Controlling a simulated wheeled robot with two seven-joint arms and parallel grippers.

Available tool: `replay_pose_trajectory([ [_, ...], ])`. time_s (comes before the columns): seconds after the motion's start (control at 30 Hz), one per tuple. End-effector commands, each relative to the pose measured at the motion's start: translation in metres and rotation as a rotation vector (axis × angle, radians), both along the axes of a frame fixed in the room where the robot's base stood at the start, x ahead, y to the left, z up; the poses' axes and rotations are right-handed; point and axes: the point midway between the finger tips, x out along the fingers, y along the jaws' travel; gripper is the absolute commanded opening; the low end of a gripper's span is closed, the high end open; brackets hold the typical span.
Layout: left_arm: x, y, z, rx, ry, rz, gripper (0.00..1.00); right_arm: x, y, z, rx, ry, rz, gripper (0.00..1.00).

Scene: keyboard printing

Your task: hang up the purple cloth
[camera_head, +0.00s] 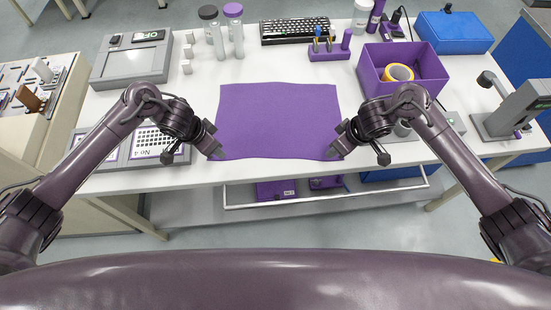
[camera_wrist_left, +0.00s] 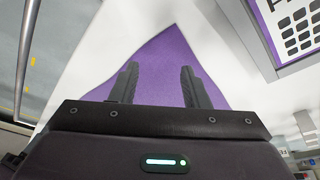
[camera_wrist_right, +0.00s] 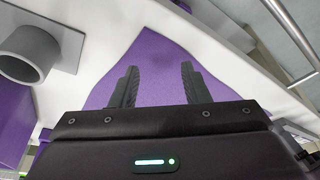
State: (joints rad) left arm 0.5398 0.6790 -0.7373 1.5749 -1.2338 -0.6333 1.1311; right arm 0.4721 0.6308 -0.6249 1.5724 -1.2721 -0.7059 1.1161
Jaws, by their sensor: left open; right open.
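The purple cloth (camera_head: 278,118) lies flat and spread out on the white table, its near edge close to the table's front edge. My left gripper (camera_head: 216,155) is at the cloth's near left corner. In the left wrist view the open fingers (camera_wrist_left: 159,85) stand apart over the cloth corner (camera_wrist_left: 160,62). My right gripper (camera_head: 333,154) is at the near right corner. In the right wrist view its open fingers (camera_wrist_right: 159,85) stand apart over that corner (camera_wrist_right: 150,60). Whether the fingertips touch the cloth cannot be told.
A metal rail (camera_head: 330,199) runs along the table's front, below the tabletop. A purple bin (camera_head: 402,68) with a yellow tape roll (camera_head: 398,73) stands right of the cloth. A black keyboard (camera_head: 295,31) and a purple holder (camera_head: 330,50) lie behind. A keypad panel (camera_head: 150,145) is at left.

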Motion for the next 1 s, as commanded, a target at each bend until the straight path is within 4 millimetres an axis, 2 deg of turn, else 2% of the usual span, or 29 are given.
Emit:
replay_pose_trajectory([
  [0.1, -0.001, 0.0, -0.016, 0.0, 0.003, 0.0, 0.42, -0.001, 0.0, -0.016, 0.0, 0.003, -0.001, 0.42],
  [0.23, 0.0, 0.0, -0.026, 0.0, 0.0, 0.0, 0.42, 0.0, 0.0, -0.026, 0.001, -0.001, 0.0, 0.42],
  [0.7, 0.0, 0.0, -0.034, 0.0, -0.002, -0.001, 0.42, 0.0, 0.0, -0.034, 0.0, -0.002, 0.001, 0.42],
  [1.0, 0.0, 0.0, -0.033, 0.0, 0.0, -0.001, 0.23, 0.0, 0.0, -0.032, 0.0, -0.002, 0.001, 0.24],
])
